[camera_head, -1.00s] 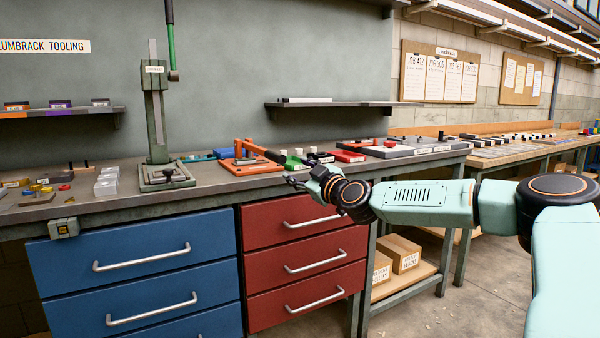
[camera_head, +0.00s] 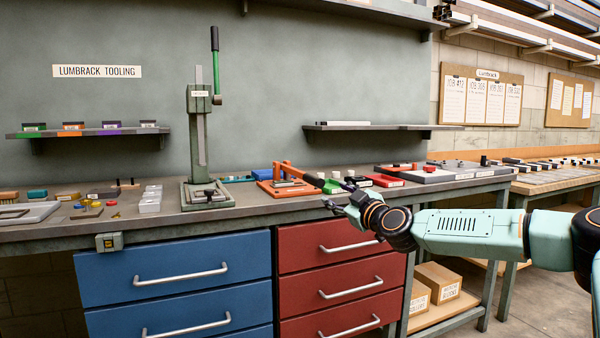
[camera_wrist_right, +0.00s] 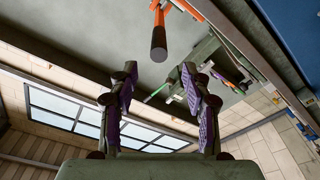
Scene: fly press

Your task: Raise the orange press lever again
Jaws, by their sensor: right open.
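The orange press lever (camera_head: 290,170) slopes down to the right from its orange base (camera_head: 280,188) on the bench and ends in a black handle. In the right wrist view the lever's black handle (camera_wrist_right: 158,42) hangs ahead of the fingers, beyond their tips and close to the line between them. My right gripper (camera_head: 336,203) is just below and right of the handle in the head view. Its two purple-padded fingers (camera_wrist_right: 160,80) are apart with nothing between them. My left gripper is not in view.
A tall green-handled press (camera_head: 198,140) stands left of the lever. Small blocks and a red tray (camera_head: 385,181) lie to its right. Blue drawers (camera_head: 175,275) and red drawers (camera_head: 340,265) are below the bench. A shelf (camera_head: 370,127) is on the wall above.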

